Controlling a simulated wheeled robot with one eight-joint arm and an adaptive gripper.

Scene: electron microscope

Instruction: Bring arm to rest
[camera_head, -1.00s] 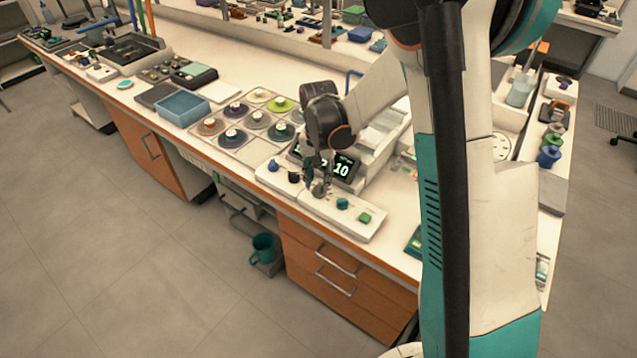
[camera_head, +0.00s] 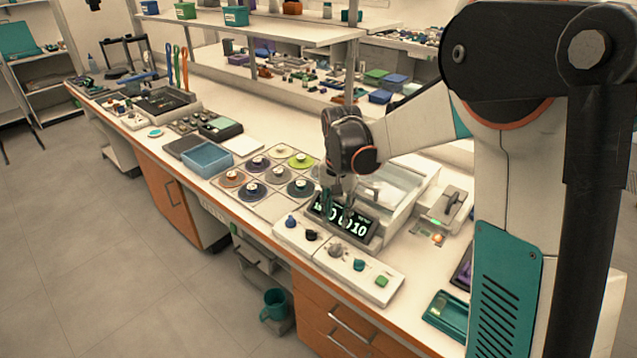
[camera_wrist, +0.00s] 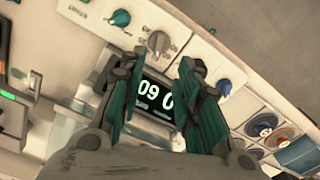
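My gripper (camera_head: 337,204) hangs above the bench beside a control panel, in front of a dark digital display (camera_head: 347,220). In the wrist view my gripper (camera_wrist: 160,75) has its two fingers spread apart with nothing between them. The display (camera_wrist: 155,97) with lit white digits shows behind the fingers. The white control panel (camera_head: 369,279) has blue, black, grey, teal and green knobs. The grey knob (camera_wrist: 158,42) lies just past the fingertips in the wrist view, apart from them. My arm reaches over the bench from the right.
Round coloured discs (camera_head: 253,189) lie left of the display. A blue tray (camera_head: 207,160) stands further left. A clear-topped box (camera_head: 385,190) is behind the display. Shelves (camera_head: 290,32) run along the back. A teal tray (camera_head: 447,314) lies at front right. The floor at left is clear.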

